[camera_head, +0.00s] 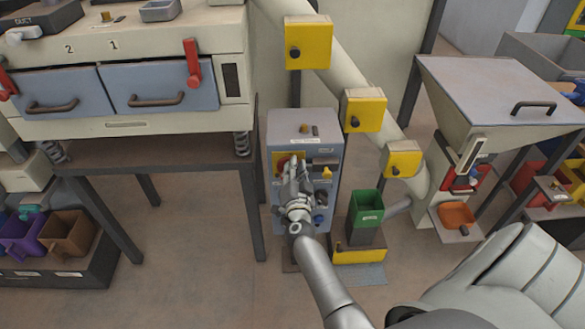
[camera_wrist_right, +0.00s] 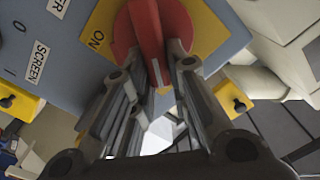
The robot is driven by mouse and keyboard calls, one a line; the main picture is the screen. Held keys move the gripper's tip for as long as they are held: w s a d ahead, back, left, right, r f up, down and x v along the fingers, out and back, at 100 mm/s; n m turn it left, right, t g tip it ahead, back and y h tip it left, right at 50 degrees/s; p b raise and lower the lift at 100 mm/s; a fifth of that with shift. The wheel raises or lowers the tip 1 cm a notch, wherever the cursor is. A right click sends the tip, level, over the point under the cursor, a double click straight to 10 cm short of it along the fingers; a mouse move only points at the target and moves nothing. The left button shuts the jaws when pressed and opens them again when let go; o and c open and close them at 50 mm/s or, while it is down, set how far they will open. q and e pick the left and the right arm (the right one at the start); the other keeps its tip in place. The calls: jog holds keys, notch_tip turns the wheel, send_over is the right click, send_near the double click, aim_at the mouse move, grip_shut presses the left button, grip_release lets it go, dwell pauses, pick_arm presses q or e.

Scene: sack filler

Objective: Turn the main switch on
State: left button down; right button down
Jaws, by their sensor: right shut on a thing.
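The main switch is a red rotary handle (camera_wrist_right: 147,25) on a yellow plate (camera_wrist_right: 205,30) in the right wrist view. "ON" is printed on the plate beside the handle. In the head view, the yellow plate (camera_head: 279,160) is on the upper left front of the grey-blue control cabinet (camera_head: 305,128). My right gripper (camera_head: 292,175) reaches up to it and hides most of the handle. In the wrist view, my right gripper (camera_wrist_right: 168,68) is shut on the red handle, with a finger on each side. My left gripper is not in view.
A label reading "SCREEN" (camera_wrist_right: 37,61) is beside the plate. A yellow knob (camera_head: 326,174) is right of the gripper. A sloping pipe (camera_head: 345,85) with yellow boxes passes behind. A table leg (camera_head: 258,200) stands close on the left.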

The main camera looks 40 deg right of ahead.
jog(key=m+b, duration=0.1)
jog(key=m, duration=0.2)
jog(key=f+m+b, duration=0.1)
jog(key=m, duration=0.3)
jog(key=d+f+m+b, duration=0.1)
jog(key=m, duration=0.2)
jog(key=shift+s, duration=0.3)
jog(key=shift+f+m, duration=0.1)
jog(key=shift+m, duration=0.3)
jog(key=c, duration=1.4)
grip_release()
